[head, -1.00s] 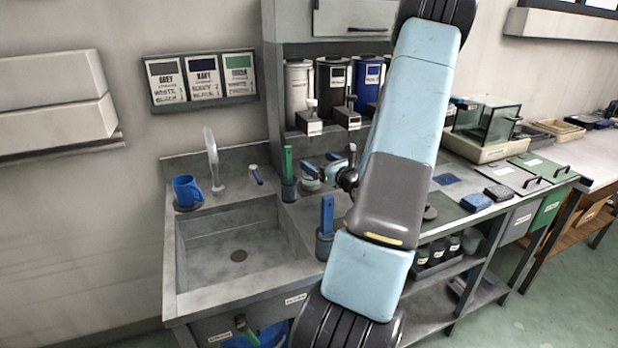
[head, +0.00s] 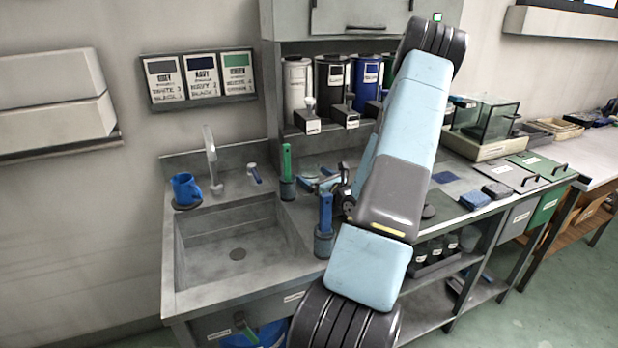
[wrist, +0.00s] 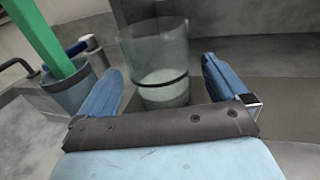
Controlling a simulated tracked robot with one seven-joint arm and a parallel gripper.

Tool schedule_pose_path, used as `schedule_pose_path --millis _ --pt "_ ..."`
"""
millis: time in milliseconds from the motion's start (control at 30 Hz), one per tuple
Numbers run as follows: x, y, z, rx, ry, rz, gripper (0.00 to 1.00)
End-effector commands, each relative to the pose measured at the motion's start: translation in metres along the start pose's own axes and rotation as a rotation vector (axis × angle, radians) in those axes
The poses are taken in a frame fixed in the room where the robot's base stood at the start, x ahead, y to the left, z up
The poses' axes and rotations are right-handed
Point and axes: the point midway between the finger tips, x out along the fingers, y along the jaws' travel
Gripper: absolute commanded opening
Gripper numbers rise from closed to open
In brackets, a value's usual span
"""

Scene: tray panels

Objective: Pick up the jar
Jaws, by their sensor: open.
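The jar (wrist: 160,65) is a clear glass vessel with a dark band around it and pale contents low inside. It stands upright on the grey counter in the wrist view. My gripper (wrist: 164,82) is open, with one blue finger on each side of the jar's lower part in that view. I see gaps between the fingers and the glass, and cannot tell exactly how deep the jar sits between them. In the head view, my gripper (head: 322,184) is low over the counter right of the sink. The jar is small and partly hidden there.
A holder with a green-handled tool (head: 287,160) stands close left of my gripper; another with a blue handle (head: 326,215) stands nearer. The sink (head: 237,235) and blue mug (head: 186,188) lie left. Dispensers (head: 306,120) stand behind, with canisters (head: 333,78) beyond.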

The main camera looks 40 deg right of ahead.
Motion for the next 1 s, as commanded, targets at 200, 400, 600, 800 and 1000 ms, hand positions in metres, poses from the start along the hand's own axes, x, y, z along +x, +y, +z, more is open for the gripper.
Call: schedule_pose_path --millis 200,400,600,800,1000 --pt "0.024 0.001 0.001 0.0 -0.002 0.002 1.0" --pt "0.046 0.001 0.0 0.001 -0.001 0.001 1.0" --pt "0.047 0.001 0.0 0.001 0.0 0.001 1.0" --pt "0.047 0.001 0.0 0.001 0.0 0.001 0.84" --pt "0.047 0.001 0.0 0.001 0.0 0.001 0.65"
